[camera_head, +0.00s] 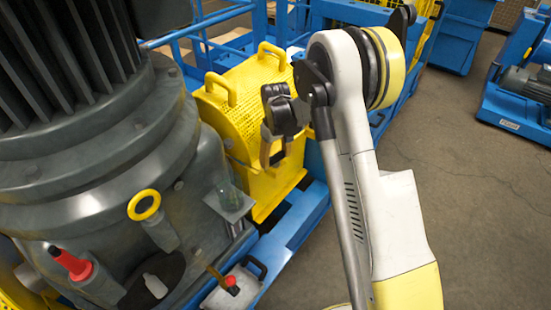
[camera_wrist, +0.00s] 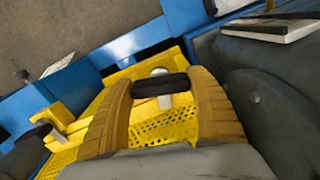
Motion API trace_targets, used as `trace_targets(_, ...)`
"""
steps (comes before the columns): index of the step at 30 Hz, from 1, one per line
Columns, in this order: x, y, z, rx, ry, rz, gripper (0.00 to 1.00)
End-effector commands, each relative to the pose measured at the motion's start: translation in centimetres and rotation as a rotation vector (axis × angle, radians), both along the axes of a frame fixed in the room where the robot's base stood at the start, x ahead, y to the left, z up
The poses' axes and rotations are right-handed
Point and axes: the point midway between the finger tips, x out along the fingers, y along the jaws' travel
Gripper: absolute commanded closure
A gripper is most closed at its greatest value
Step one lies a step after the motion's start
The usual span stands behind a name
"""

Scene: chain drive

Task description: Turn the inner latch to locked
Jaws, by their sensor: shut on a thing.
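My gripper (camera_head: 273,155) is at the near end of the yellow perforated chain guard (camera_head: 240,90), beside the large grey motor housing. In the wrist view my gripper's two tan fingers (camera_wrist: 160,92) are shut on the black bar of the inner latch (camera_wrist: 160,86). The bar lies crosswise between the fingertips. A white round piece (camera_wrist: 164,100) shows beneath the bar, against the yellow guard. In the head view my fingers and wrist hide the latch. No lock marking can be made out.
The grey motor housing (camera_head: 110,160) stands close at the left. Blue frame rails (camera_head: 290,225) run below the guard. Open floor (camera_head: 450,150) lies right.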

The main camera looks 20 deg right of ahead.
Motion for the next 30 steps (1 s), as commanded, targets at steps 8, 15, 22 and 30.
trace_targets(8,0.12,0.01,0.09,0.0,-0.003,0.158,0.63)
trace_targets(15,0.12,0.01,0.11,0.0,-0.003,0.224,0.63)
trace_targets(22,0.13,0.01,0.11,0.0,-0.003,0.239,0.63)
trace_targets(30,0.12,0.01,0.11,0.0,-0.003,0.239,0.63)
